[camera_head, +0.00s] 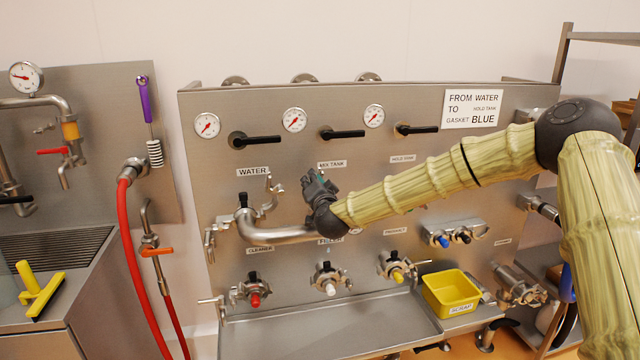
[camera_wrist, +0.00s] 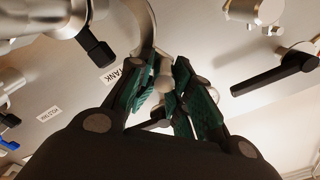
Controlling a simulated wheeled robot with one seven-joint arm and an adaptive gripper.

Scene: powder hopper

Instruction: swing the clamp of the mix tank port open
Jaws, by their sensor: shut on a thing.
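The MIX TANK label (camera_head: 332,164) is on the steel panel, just above my gripper (camera_head: 318,187). The mix tank port is mostly hidden behind my gripper and wrist in the head view. In the wrist view, my green-padded fingers are shut on a small rounded metal piece of the clamp (camera_wrist: 165,78), beside a curved metal part. How far the clamp is swung cannot be told. A bent steel pipe (camera_head: 273,233) runs from the water port at left to behind my gripper.
Black valve handles (camera_head: 342,134) and gauges line the panel above. Capped ports with clamps (camera_head: 328,279) stand below. A yellow scrap bin (camera_head: 451,292) sits at the lower right on the ledge. A red hose (camera_head: 131,250) hangs at left. My arm crosses the panel's right side.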

